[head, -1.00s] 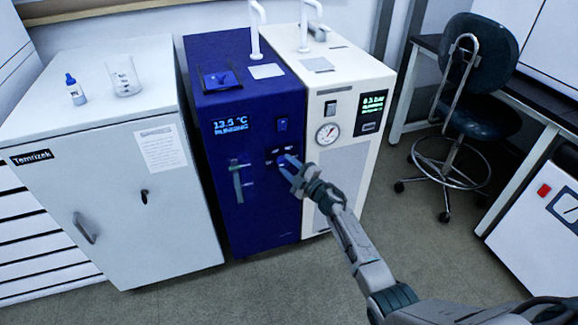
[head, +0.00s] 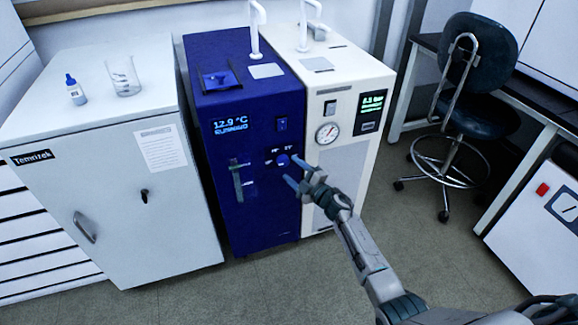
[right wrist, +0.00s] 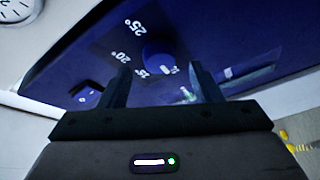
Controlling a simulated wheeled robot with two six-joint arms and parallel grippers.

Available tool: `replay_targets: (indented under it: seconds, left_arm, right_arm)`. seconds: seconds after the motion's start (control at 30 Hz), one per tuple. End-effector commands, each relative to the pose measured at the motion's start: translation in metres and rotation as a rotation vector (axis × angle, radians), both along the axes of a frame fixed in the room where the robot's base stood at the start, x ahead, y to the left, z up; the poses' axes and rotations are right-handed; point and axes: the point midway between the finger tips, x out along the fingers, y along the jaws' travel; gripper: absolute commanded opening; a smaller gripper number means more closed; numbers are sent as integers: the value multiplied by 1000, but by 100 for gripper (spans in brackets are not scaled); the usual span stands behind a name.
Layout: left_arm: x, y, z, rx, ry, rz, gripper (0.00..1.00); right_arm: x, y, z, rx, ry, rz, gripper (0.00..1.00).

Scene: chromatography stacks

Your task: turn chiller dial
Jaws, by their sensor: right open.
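The chiller (head: 245,120) is a tall dark blue cabinet, and its lit display (head: 230,124) reads 12.9 °C. Its blue round dial (head: 283,160) sits on the front, below the display. In the right wrist view the dial (right wrist: 159,58) has white marks around it, including 15°, 20° and 25°. My right gripper (head: 296,172) is open just in front and to the lower right of the dial. In the right wrist view its two fingers (right wrist: 163,82) are apart, with the dial beyond them and nothing between them. My left gripper is out of view.
A cream unit (head: 345,110) with a pressure gauge (head: 328,133) stands right against the chiller. A pale cabinet (head: 160,225) stands to its left, with a bottle (head: 76,90) and a beaker (head: 123,76) on top. The floor in front is clear.

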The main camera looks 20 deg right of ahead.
Motion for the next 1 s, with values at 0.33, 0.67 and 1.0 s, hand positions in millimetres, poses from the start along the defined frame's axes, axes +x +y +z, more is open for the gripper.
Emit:
replay_targets:
  seconds: [0.33, 0.67, 1.0]
  left_arm:
    - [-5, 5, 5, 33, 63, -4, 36]
    - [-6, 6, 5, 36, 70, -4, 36]
    - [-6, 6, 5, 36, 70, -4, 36]
  right_arm:
    - [-60, -28, -7, 0, 2, 0, 58]
    - [-72, -33, -7, 1, 0, 0, 58]
    - [-72, -33, -8, 2, 1, -1, 58]
